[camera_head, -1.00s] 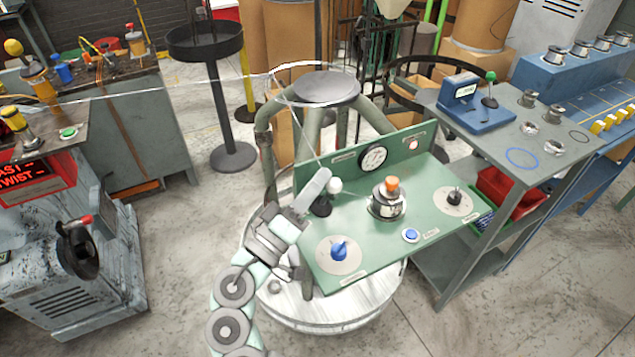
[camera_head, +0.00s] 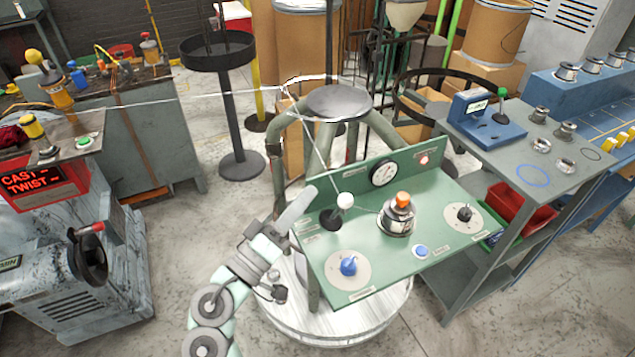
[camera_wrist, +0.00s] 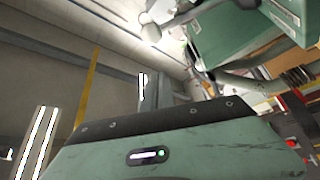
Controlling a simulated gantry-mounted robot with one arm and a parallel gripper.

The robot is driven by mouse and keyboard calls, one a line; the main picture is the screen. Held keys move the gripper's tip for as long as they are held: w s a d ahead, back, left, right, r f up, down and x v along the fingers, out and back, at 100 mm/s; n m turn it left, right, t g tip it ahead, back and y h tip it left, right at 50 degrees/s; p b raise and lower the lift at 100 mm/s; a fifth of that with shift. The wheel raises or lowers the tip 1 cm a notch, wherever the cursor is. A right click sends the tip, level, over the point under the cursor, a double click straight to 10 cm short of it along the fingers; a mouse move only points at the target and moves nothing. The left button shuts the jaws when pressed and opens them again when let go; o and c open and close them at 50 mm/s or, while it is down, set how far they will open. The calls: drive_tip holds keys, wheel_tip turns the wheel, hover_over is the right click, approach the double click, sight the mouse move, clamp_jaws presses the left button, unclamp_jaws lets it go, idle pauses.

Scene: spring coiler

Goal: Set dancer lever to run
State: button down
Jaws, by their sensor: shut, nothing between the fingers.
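The lever with a white ball knob (camera_head: 345,201) stands at the left end of the green control panel (camera_head: 390,270). It leans to the upper right from a black base. Its label is too small to read, so I cannot confirm it is the dancer lever. My gripper (camera_head: 307,197) is shut and empty, just left of the knob, with a visible gap between them. In the wrist view a white ball (camera_wrist: 151,34), apparently this knob, shows beyond my gripper (camera_wrist: 150,88), not between the fingers.
The panel also holds a blue knob (camera_head: 348,265), a blue button (camera_head: 421,251), a black knob (camera_head: 464,212), an orange-topped device (camera_head: 402,200) and a gauge (camera_head: 384,173). A round stand (camera_head: 338,101) rises behind. A thin wire passes near the lever. A grey bench (camera_head: 560,150) stands right.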

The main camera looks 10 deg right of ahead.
drive_tip(key=v, duration=0.5)
drive_tip(key=shift+a+r+p, duration=0.1)
drive_tip(key=shift+r+p, duration=0.05)
drive_tip(key=shift+p, duration=0.2)
